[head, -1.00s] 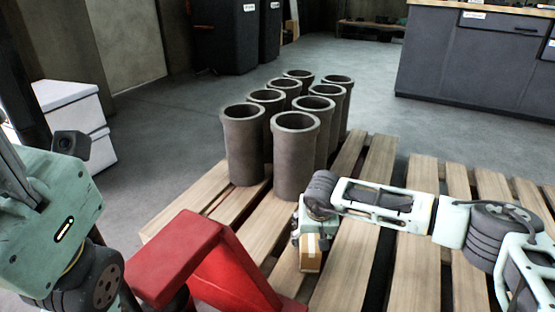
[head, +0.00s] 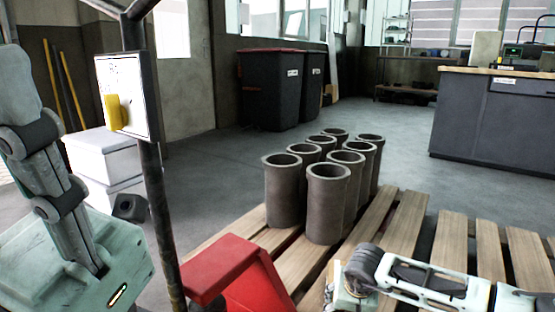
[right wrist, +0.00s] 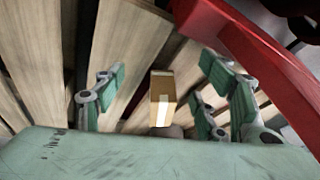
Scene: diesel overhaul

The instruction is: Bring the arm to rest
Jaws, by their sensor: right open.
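My right arm (head: 425,282) comes in from the lower right of the head view, low over the pallet. The fingers of my right gripper (right wrist: 163,78) are spread open in the right wrist view. A small cardboard box (right wrist: 162,100) with pale tape shows between the fingers, and no finger visibly touches it. I cannot tell what the box rests on. My left arm (head: 45,165) is folded upward at the left edge of the head view, and its gripper is not in view.
Several dark cylinder liners (head: 325,200) stand upright on the wooden pallet (head: 410,220). A red frame (head: 220,268) is close to the right gripper. A dark post with a sign (head: 130,85) and white boxes (head: 100,160) are at left. Grey floor is clear toward the workbench (head: 495,125).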

